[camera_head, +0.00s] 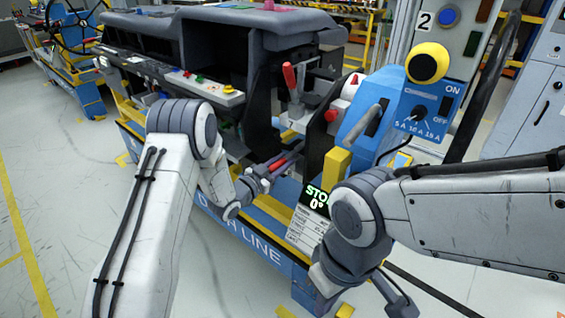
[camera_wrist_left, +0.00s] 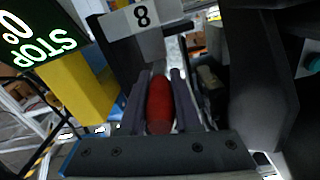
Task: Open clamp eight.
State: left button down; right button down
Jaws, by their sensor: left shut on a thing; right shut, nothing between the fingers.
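The red handle of clamp eight (camera_wrist_left: 160,103) lies between the two dark fingers of my left gripper (camera_wrist_left: 160,100) in the left wrist view. The number 8 plate (camera_wrist_left: 141,16) stands just beyond it. In the head view my left gripper (camera_head: 270,171) is shut on this handle, and a red part of the handle (camera_head: 283,163) shows at the fingers, low on the dashboard frame. The clamp's base is mostly hidden. My right gripper (camera_head: 396,298) is shut and empty, low at the right, apart from the module.
Another clamp's red handle (camera_head: 290,77) stands upright above a number 7 plate (camera_head: 291,126). A STOP 0° display (camera_head: 317,197) and a yellow block (camera_head: 337,161) are right of my left gripper. A blue panel with switches (camera_head: 425,105) stands behind my right arm.

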aim_at(285, 157)
dwell(0.9)
pick_arm(q)
jog(key=shift+r+g+p, duration=0.3)
jog(key=shift+r+p, duration=0.05)
jog(key=shift+p, duration=0.4)
jog(key=r+g+y+p, duration=0.1)
jog(key=p, duration=0.2)
jog(key=g+y+p, duration=0.1)
jog(key=g+p, duration=0.1)
jog(key=p, duration=0.2)
jog(key=r+g+y+p, duration=0.1)
jog(key=p, duration=0.2)
jog(key=shift+w+d+r+y+p, duration=0.25)
jog(key=shift+w+r+y+p, duration=0.05)
jog(key=shift+r, duration=0.05)
jog(key=shift+f+g+y+p, duration=0.1)
jog(key=shift+g+y+p, duration=0.2)
jog(key=shift+g+p, duration=0.35)
